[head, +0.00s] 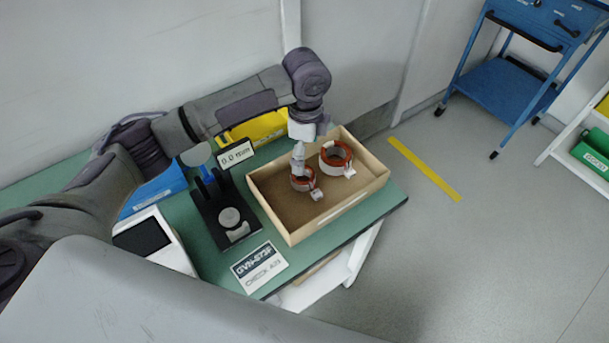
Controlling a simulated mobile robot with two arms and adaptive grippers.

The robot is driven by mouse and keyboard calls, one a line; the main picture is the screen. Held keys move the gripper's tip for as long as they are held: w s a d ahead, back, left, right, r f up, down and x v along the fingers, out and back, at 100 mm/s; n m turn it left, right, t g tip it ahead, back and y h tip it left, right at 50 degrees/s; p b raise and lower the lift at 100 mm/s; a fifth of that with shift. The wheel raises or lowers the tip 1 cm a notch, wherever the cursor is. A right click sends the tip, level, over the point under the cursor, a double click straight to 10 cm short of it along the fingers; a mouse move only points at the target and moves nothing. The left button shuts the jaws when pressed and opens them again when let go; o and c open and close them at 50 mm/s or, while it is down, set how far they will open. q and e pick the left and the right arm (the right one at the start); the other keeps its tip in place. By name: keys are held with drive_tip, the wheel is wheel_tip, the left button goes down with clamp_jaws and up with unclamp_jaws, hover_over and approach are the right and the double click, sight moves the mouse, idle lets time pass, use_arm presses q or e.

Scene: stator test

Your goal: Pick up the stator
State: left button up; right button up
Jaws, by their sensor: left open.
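Two stators lie in a shallow wooden tray (280,218) on the green table. One stator (337,157), a ring with copper-red windings and a white tag, sits toward the tray's back right. The other stator (304,182), similar with a white tag, sits left of it and nearer the middle. My left gripper (298,170) points down at the nearer stator, its fingertips at or just above the ring. It is open. Whether the fingers touch the ring cannot be told. My right gripper is not in view.
A black test stand (237,231) with a "0.0 mm" display (236,154) stands left of the tray. A sign (259,268) lies in front. Yellow (262,128) and blue (150,193) bins are behind.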

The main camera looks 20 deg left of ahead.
sight(307, 183)
use_arm(q)
drive_tip(key=f, duration=0.2)
drive_tip(key=shift+w+a+f, duration=0.1)
drive_tip(key=shift+w+f, duration=0.1)
drive_tip(key=shift+f, duration=0.6)
drive_tip(key=f, duration=0.1)
drive_tip(key=f+p, duration=0.1)
drive_tip(key=f, duration=0.1)
drive_tip(key=shift+s+a+f, duration=0.1)
drive_tip(key=shift+s+f, duration=0.15)
drive_tip(key=shift+s, duration=0.15)
drive_tip(key=shift+f, duration=0.55)
drive_tip(key=shift+c, duration=1.1)
drive_tip(key=c, duration=1.3)
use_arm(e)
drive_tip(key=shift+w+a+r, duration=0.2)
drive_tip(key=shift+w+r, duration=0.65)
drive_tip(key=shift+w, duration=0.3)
